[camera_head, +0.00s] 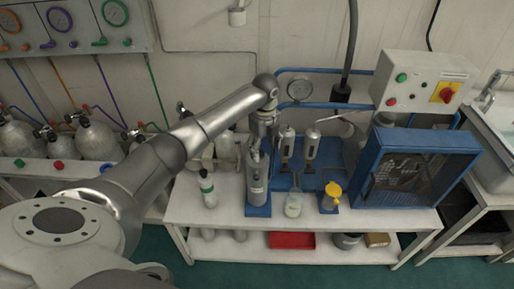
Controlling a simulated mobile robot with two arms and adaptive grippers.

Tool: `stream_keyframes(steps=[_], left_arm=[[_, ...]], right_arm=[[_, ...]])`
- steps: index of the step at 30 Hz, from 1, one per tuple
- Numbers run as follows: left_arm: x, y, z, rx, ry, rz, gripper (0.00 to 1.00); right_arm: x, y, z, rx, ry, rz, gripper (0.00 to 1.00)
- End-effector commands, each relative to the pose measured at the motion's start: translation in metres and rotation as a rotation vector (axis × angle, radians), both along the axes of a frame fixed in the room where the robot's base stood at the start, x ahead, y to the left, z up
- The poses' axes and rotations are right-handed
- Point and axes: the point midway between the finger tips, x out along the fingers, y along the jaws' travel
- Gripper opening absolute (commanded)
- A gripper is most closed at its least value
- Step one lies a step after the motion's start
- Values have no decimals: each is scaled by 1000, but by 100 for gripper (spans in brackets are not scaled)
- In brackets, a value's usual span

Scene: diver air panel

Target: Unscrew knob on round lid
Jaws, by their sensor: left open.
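My left arm reaches in from the left, and my left gripper (256,142) points down at the top of a grey metal cylinder (257,182). The cylinder stands upright on a blue base at the front of the white bench. The gripper is open around or just above the cylinder's top; I cannot tell whether it touches. The round lid and its knob are not clearly visible; the gripper covers the cylinder's top. My right gripper is not in view.
Two smaller silver filter housings (310,145) stand close to the right. A glass jar (293,205), a yellow-topped part (331,195) and a green-white bottle (207,190) are nearby. A blue-framed fan unit (415,168) fills the bench's right end. Grey tanks (97,138) stand at left.

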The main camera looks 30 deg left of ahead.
Motion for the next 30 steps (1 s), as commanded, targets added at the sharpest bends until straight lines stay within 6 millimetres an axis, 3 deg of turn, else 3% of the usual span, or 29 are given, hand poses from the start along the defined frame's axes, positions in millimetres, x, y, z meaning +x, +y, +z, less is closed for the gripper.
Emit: stream_keyframes(steps=[1, 3, 6, 9, 14, 24, 30], left_arm=[[6, 13, 23, 4, -1, -31, 67], [10, 23, 43, 2, 7, -76, 67], [12, 32, 60, -4, 13, -117, 67], [12, 35, 64, -7, 19, -135, 67], [11, 35, 47, -8, 21, -136, 67], [11, 35, -16, -8, 21, -134, 67], [11, 35, -38, -7, 19, -134, 67]], right_arm=[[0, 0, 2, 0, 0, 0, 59], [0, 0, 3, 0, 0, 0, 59], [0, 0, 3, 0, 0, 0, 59], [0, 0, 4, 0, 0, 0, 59], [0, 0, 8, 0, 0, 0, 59], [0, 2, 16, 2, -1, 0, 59], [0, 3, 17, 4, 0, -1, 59]])
